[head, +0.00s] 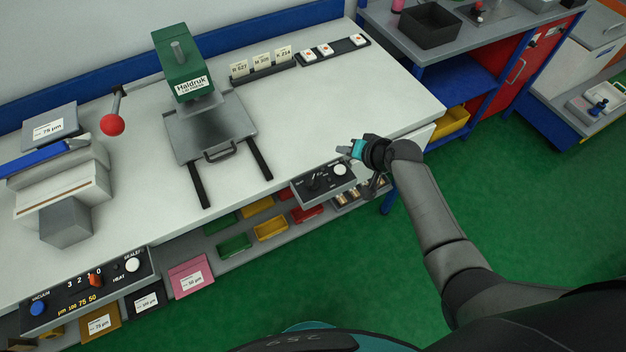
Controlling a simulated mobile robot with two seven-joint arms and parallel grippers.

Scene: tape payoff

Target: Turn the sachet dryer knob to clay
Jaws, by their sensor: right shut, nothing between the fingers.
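A small dark control panel (326,187) sits at the front edge of the bench, with a black knob (312,184) at its left and a white round button (340,170) at its right. Its lettering is too small to read, so I cannot tell which mark says clay or where the knob points. My right gripper (344,149) is shut and empty, above and just behind the panel's right end, apart from the knob. Its fingers point left. My left gripper is not in view.
A green Haldruk press (183,65) with a grey plate stands behind. A red ball lever (112,125) is at the left. Another panel (88,290) with an orange switch is at the lower left. Coloured bins (270,230) sit below the bench. The bench top at the right is clear.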

